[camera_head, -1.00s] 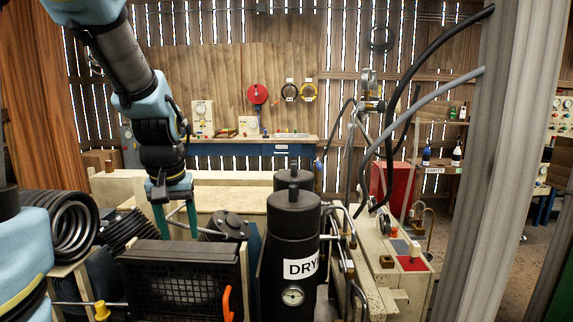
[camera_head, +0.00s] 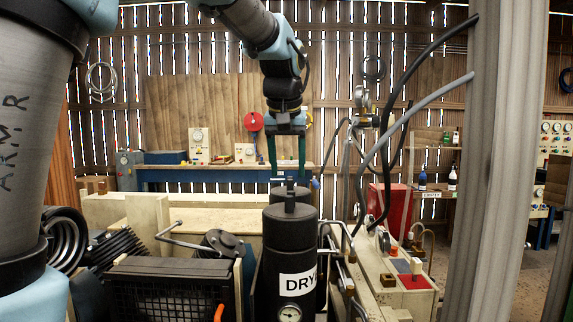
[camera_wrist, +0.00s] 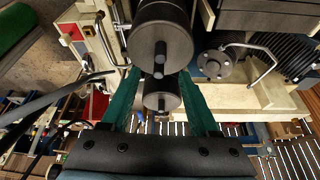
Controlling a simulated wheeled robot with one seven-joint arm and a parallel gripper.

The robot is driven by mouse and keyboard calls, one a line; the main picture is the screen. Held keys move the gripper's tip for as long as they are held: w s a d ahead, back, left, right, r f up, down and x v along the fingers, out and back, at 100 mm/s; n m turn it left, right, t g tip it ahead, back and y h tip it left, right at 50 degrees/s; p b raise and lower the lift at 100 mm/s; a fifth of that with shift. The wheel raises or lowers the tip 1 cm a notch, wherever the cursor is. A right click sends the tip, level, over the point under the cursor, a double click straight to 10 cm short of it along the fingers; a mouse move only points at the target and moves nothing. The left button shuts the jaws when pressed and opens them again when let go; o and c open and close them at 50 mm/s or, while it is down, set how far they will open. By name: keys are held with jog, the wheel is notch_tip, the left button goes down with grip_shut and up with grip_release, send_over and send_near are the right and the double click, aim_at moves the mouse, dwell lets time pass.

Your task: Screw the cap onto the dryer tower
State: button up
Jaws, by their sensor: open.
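The front dryer tower (camera_head: 288,258) is a black cylinder with a white "DRY" label and a small gauge low on its front. Its wide black cap (camera_head: 290,214) has an upright knob and also shows in the wrist view (camera_wrist: 180,45). A second black capped cylinder (camera_head: 279,192) stands just behind, mostly hidden; its knobbed top shows in the wrist view (camera_wrist: 163,102). My gripper (camera_head: 287,170) is open and empty, pointing down above the rear cylinder. In the wrist view its green fingers (camera_wrist: 160,78) spread to either side of the cylinders. Whether they touch anything is unclear.
A black finned radiator (camera_head: 165,285) and a round flange with a bent metal pipe (camera_head: 222,240) are left of the tower. Metal pipes (camera_head: 340,240) and hanging hoses (camera_head: 385,145) are close on the right. A pale bench (camera_head: 190,220) lies behind.

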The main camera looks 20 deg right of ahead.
aim_at(289, 196)
jog(key=p+x, duration=0.1)
jog(key=x, duration=0.8)
jog(key=shift+f, duration=0.35)
grip_shut()
dwell(0.9)
